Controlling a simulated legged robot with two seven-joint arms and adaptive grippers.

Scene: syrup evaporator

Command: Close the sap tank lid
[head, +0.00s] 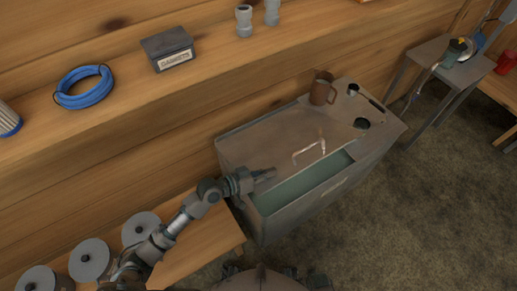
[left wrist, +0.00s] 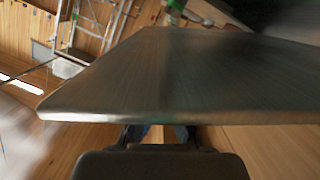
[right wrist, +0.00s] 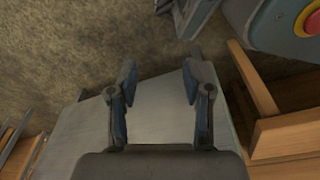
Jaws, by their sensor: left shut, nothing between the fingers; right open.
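The sap tank (head: 345,190) is a grey metal box in the middle of the head view. Its lid (head: 270,130) is a grey sheet with a bent handle (head: 308,150), and a strip of greenish interior (head: 300,187) shows along the front side, so the tank stands partly open. My left gripper (head: 265,174) is shut and empty at the tank's left end, by the lid's near edge. In the left wrist view a metal sheet (left wrist: 190,75) fills the middle, and its edge partly hides the fingers. My right gripper (right wrist: 160,82) is open and empty over a grey surface.
A mug (head: 323,88) and small cups stand at the tank's far end. A wooden shelf behind holds a blue hose coil (head: 84,88) and a gaskets box (head: 168,48). A bench with metal rolls (head: 90,260) is at lower left.

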